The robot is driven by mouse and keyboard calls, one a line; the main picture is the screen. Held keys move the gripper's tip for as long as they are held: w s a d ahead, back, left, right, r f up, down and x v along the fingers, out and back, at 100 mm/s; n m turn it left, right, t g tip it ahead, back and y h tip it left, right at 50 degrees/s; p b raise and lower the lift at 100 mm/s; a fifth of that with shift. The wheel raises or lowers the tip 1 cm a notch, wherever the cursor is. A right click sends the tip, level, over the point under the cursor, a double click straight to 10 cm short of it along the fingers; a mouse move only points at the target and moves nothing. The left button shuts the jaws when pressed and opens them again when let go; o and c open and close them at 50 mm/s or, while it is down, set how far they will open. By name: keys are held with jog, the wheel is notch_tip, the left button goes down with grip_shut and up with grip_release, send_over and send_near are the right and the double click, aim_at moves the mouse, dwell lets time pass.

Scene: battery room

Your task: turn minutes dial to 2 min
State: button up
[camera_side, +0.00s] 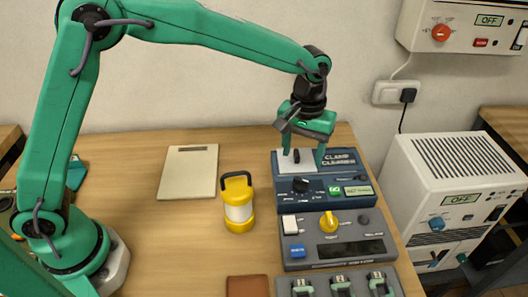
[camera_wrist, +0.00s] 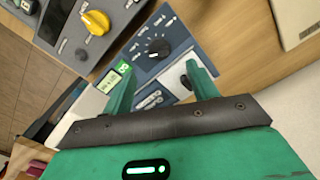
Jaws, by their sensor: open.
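The blue device labelled clamp cleaner (camera_side: 320,200) stands at the right of the table. A black dial (camera_side: 300,185) with scale marks sits on its front panel; it also shows in the wrist view (camera_wrist: 158,48). I cannot read its setting. Beside it are a green button (camera_side: 334,191) and a small lit display (camera_side: 358,191), whose text I cannot read surely. My gripper (camera_side: 302,156) is open, pointing down over the white plate at the device's back. In the wrist view its fingers (camera_wrist: 160,68) are spread behind the dial, apart from it.
A grey device with a yellow knob (camera_side: 329,221) stands just in front. A white cabinet (camera_side: 452,165) stands to the right.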

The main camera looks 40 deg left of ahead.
aim_at(300, 181)
jog(key=shift+d+f, duration=0.15)
jog(key=shift+d, duration=0.05)
jog(key=shift+f, duration=0.15)
jog(key=shift+f, duration=3.8)
jog(key=c, duration=1)
